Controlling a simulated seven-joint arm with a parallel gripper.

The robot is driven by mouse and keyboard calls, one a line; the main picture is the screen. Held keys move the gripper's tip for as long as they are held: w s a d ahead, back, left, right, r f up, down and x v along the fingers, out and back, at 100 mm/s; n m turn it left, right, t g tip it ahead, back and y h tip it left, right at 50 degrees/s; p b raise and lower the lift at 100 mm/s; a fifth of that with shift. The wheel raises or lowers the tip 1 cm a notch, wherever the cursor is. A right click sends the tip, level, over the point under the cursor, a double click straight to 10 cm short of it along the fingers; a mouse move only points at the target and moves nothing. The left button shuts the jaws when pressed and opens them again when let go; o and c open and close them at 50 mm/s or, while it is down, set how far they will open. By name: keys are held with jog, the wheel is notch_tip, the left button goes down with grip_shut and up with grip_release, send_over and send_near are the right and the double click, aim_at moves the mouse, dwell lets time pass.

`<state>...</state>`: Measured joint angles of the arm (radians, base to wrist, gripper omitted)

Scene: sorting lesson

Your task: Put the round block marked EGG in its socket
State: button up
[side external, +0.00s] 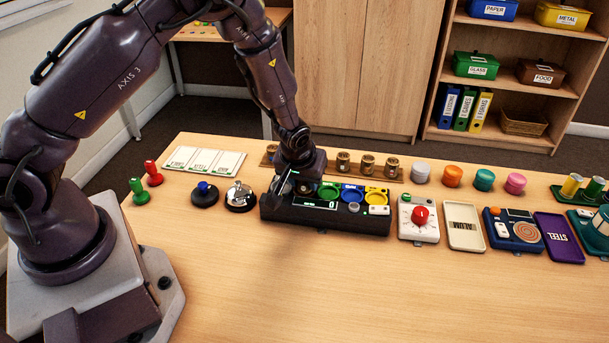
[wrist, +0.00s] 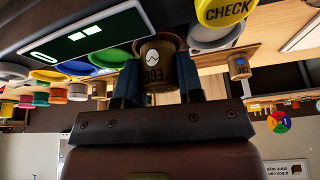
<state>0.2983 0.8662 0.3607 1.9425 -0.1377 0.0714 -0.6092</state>
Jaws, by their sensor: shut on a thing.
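The round block marked EGG (wrist: 155,72) is brown with a pale emblem; its lettering reads upside down in the wrist view. My gripper (wrist: 159,80) is shut on it, one blue finger on each side. The block's far end meets a brown ring-shaped socket (wrist: 163,38) on the black console; I cannot tell how deep it sits. In the side view my gripper (side external: 300,186) is low over the left part of the console (side external: 335,217), and the block is hidden. Green (side external: 329,190), blue (side external: 352,194) and yellow (side external: 377,196) sockets lie to its right.
Several round blocks (side external: 367,165) stand in a wooden rack (side external: 418,175) behind the console. A chrome bell (side external: 240,197) and a blue-topped button (side external: 204,193) are to the left, a red-knobbed box (side external: 419,218) to the right. The front table (side external: 330,290) is clear.

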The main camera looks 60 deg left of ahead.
jog(key=shift+f, duration=0.2)
jog(key=o, duration=0.6)
jog(key=shift+r, duration=0.1)
jog(key=v, duration=1.1)
dwell(0.3)
jog(key=shift+r, duration=2.95)
